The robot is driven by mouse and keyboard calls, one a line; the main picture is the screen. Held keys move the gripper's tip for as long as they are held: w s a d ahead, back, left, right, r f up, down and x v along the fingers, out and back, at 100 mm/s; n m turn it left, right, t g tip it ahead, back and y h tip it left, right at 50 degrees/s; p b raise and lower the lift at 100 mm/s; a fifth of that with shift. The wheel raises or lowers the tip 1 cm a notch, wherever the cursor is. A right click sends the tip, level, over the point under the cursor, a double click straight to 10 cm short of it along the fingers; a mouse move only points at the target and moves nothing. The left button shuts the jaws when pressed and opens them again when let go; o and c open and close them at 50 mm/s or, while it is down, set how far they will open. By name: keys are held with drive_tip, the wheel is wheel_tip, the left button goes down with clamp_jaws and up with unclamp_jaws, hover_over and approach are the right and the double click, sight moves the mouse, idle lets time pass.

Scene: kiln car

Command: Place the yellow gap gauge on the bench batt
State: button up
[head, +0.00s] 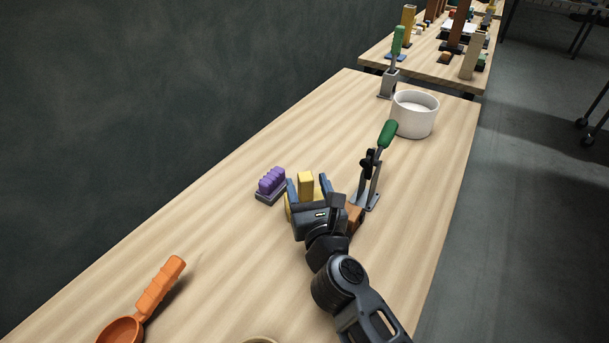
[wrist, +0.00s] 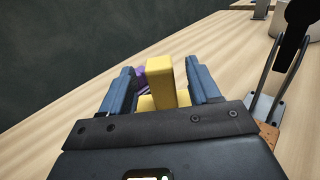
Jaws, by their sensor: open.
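The yellow gap gauge (head: 306,184) stands on the bench, an upright yellow block over a wider yellow base. My gripper (head: 308,183) is open around it. In the wrist view the upright part of the gauge (wrist: 160,80) stands between the two blue fingers of my gripper (wrist: 158,88), with a visible gap on each side. Its base is partly hidden by my gripper. I cannot make out a bench batt for certain. A brown block (head: 354,216), partly hidden by my gripper, lies just to the right; it also shows in the wrist view (wrist: 268,137).
A purple ridged piece (head: 271,183) sits close left of my gripper. A green-handled toggle clamp (head: 371,180) stands close right. Further back are a white round pot (head: 414,115) and another clamp (head: 390,82). An orange scoop (head: 150,298) lies front left. Bench between scoop and gripper is clear.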

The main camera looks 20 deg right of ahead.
drive_tip(key=s+a, duration=0.1)
drive_tip(key=s, duration=0.7)
drive_tip(key=shift+b, duration=0.35)
drive_tip(key=shift+a, duration=0.1)
drive_tip(key=s+n, duration=0.2)
drive_tip(key=s, duration=0.1)
drive_tip(key=s+d+n, duration=0.1)
drive_tip(key=s+n, duration=0.1)
drive_tip(key=s, duration=0.1)
drive_tip(key=s+f+n, duration=0.1)
drive_tip(key=s+n, duration=0.2)
drive_tip(key=s, duration=0.1)
drive_tip(key=shift+d+f+h, duration=0.1)
drive_tip(key=shift+d+h, duration=0.1)
drive_tip(key=shift+h, duration=0.1)
drive_tip(key=s+d+r+n+g+y, duration=0.1)
drive_tip(key=s+r+n, duration=0.2)
drive_tip(key=s+n, duration=0.9)
drive_tip(key=s+d+r+n+g+y, duration=0.2)
drive_tip(key=s+r+n, duration=0.1)
drive_tip(key=s+n, duration=1)
drive_tip(key=n, duration=0.5)
drive_tip(key=shift+s+n, duration=0.3)
drive_tip(key=shift+n, duration=0.1)
drive_tip(key=shift+d, duration=0.1)
